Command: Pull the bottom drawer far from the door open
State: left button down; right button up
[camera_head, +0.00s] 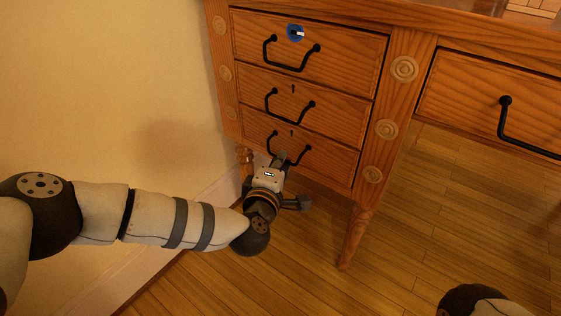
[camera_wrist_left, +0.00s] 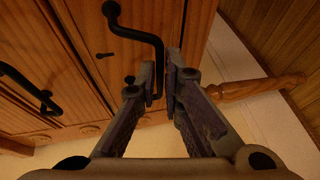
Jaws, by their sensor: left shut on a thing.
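The wooden desk has a stack of three drawers on its left side, each with a black bar handle. The bottom drawer (camera_head: 322,159) looks closed, its front in line with the frame. My left gripper (camera_head: 277,160) is at its handle (camera_head: 299,160), and the lower part of the handle is hidden behind the gripper. In the left wrist view, the fingers of my left gripper (camera_wrist_left: 164,85) are closed around the handle bar (camera_wrist_left: 152,48), near its end. A small part of my right arm shows at the lower right of the head view, but its gripper is out of view.
Above are the middle drawer (camera_head: 325,105) and the top drawer (camera_head: 345,50), both closed. A wide drawer (camera_head: 490,90) is to the right. A yellow wall (camera_head: 110,80) stands close on the left. Desk legs (camera_head: 355,235) reach the wooden floor (camera_head: 420,230).

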pick_arm(q)
jog(key=s+a+p, duration=0.6)
jog(key=s+a, duration=0.2)
jog(key=s, duration=0.4)
jog(key=s+a+p, duration=0.6)
jog(key=s+a, duration=0.3)
jog(key=s, duration=0.3)
jog(key=shift+a, duration=0.2)
pick_arm(e)
jog(key=w+r+t, duration=0.2)
jog(key=w+r, duration=0.2)
jog(key=r, duration=0.5)
jog(key=shift+r, duration=0.3)
pick_arm(q)
jog(key=shift+s, duration=0.1)
pick_arm(e)
jog(key=shift+w+d, duration=0.1)
pick_arm(q)
jog(key=c, duration=1.7)
grip_release()
jog(key=v, duration=1.2)
